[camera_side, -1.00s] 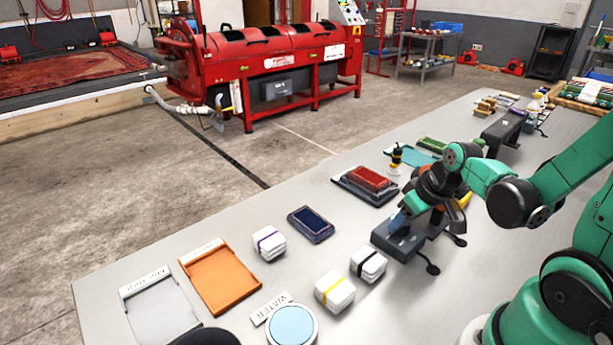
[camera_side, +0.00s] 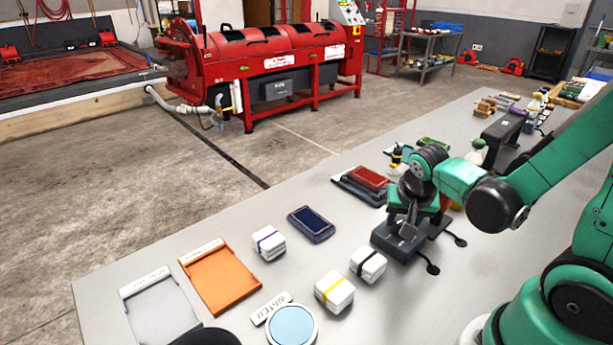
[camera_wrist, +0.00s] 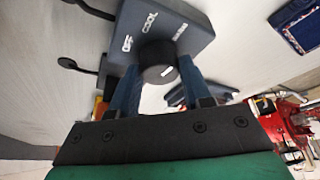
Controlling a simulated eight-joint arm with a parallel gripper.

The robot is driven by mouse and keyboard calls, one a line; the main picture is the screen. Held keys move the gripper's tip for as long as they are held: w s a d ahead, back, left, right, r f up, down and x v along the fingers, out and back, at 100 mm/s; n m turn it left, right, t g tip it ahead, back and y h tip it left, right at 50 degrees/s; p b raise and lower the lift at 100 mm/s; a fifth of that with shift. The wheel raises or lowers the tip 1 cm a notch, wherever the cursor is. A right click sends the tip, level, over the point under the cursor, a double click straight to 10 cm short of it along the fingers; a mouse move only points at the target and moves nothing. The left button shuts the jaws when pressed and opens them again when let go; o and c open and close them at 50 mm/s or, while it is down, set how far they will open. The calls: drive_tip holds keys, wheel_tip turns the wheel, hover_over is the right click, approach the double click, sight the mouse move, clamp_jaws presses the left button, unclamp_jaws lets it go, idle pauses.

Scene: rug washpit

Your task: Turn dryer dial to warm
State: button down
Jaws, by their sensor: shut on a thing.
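The dryer control box (camera_side: 392,246) is a dark grey block on the table; it also shows in the wrist view (camera_wrist: 188,22). Its round black dial (camera_wrist: 157,58) has a pale mark on its side. White lettering beside the dial reads OFF and COOL, with a third label too blurred to read surely. My gripper (camera_wrist: 160,78) has one blue-grey finger on each side of the dial and is shut on it. In the side view my gripper (camera_side: 408,226) stands over the box, and the dial is hidden there.
Black-, yellow- and purple-banded white blocks (camera_side: 368,265) (camera_side: 335,291) (camera_side: 269,242) stand left of the box. A dark blue pad (camera_side: 311,223) and red pad (camera_side: 367,179) lie farther back. An orange tray (camera_side: 220,277) and round blue-topped dish (camera_side: 292,326) are at front left.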

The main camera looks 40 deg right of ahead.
drive_tip(key=shift+m, duration=0.4)
drive_tip(key=shift+c, duration=1.9)
unclamp_jaws()
drive_tip(key=shift+v, duration=2.8)
drive_tip(key=shift+w, duration=0.1)
